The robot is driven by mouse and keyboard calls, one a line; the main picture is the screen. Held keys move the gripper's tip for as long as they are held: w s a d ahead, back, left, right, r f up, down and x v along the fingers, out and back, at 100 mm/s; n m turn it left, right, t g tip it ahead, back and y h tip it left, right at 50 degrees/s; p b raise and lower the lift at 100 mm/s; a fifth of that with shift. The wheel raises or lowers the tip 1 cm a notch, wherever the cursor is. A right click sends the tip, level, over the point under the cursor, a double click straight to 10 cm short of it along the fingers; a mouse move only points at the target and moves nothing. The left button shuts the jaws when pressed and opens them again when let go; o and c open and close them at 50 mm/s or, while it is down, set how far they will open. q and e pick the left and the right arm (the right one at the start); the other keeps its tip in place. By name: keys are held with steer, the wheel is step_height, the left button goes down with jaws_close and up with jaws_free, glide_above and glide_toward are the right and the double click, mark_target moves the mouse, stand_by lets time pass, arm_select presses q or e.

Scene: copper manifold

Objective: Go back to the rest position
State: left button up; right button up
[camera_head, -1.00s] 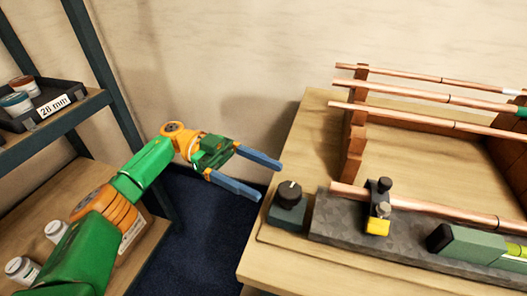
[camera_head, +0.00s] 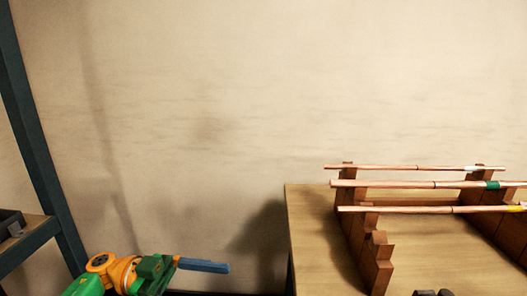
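My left gripper (camera_head: 203,266) is low at the left of the head view, in front of the bare wall and left of the table. Its blue fingers point right and look seen edge-on, so I cannot tell whether they are apart. I see nothing held in them. Its orange and green wrist shows beside them, and the arm runs out of the bottom edge. My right gripper is not in view.
The wooden table (camera_head: 311,228) is at the lower right, with a gap left of it. Copper pipes (camera_head: 410,184) lie across brown wooden supports (camera_head: 378,265) on it. A dark shelf frame (camera_head: 35,130) stands at the left edge. The wall above is clear.

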arm_select(q)
steer(key=w+f+n+t+y+p, duration=0.3)
steer(key=w+f+n+t, duration=0.7)
steer(key=t, duration=0.5)
steer(key=s+a+f+n+t+y+p, duration=0.1)
steer(key=s+a+f+n+y, duration=0.15)
steer(key=f+y, duration=0.4)
steer(key=s+a+f+n+t+y, duration=0.1)
steer(key=s+a+f+n+y, duration=0.2)
steer(key=f, duration=0.7)
steer(key=s+a+f+n+g+y+p, duration=0.2)
steer(key=s+f+g+y, duration=0.25)
steer(key=s+f, duration=0.7)
steer(key=s+f+g+y, duration=0.1)
steer(key=s+f+g, duration=0.3)
steer(key=s, duration=0.8)
steer(key=s+f+g, duration=0.4)
steer(key=s, duration=0.9)
steer(key=shift+a+f+y+p, duration=0.15)
steer(key=shift+a+y+p, duration=0.15)
steer(key=shift+y, duration=0.1)
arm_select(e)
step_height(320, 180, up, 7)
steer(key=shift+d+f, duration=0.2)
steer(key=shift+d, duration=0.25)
arm_select(q)
steer(key=shift+g, duration=0.25)
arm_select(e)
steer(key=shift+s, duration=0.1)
